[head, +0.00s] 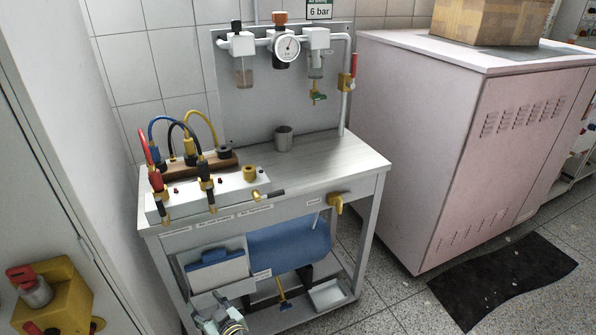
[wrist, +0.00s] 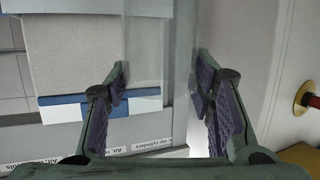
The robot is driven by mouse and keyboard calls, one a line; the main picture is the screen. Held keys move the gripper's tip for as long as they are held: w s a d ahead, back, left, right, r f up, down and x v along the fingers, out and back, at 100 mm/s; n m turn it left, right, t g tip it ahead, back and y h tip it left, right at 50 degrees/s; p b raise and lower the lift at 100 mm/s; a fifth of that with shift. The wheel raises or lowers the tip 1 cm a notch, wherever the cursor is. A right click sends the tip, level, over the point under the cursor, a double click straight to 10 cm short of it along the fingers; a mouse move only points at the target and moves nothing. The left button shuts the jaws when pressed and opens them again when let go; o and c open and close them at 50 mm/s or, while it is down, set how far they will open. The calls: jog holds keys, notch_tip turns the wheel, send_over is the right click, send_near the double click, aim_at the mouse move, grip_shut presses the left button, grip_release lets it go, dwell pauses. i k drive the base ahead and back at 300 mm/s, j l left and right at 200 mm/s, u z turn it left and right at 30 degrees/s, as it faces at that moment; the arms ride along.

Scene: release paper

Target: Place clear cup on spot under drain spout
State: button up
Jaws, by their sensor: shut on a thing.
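My gripper (wrist: 161,88) is shut on the clear cup (wrist: 150,55), a see-through shape between its two fingers in the wrist view. The cup's full outline is hard to make out there. In the head view my gripper (head: 220,314) is at the bottom edge, low in front of the cart and below the white clipboard; I cannot make out the cup there. A blue tank (head: 290,246) sits under the tabletop. A yellow valve (head: 283,295) hangs below it, and another yellow valve (head: 337,203) is at the cart's front right. I cannot tell which is the drain spout.
A shallow tray (head: 330,294) lies on the lower shelf at right.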

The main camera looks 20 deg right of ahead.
aim_at(314, 143)
jog(key=z, duration=1.15)
jog(key=i+j+z, duration=0.45)
jog(key=z, duration=0.2)
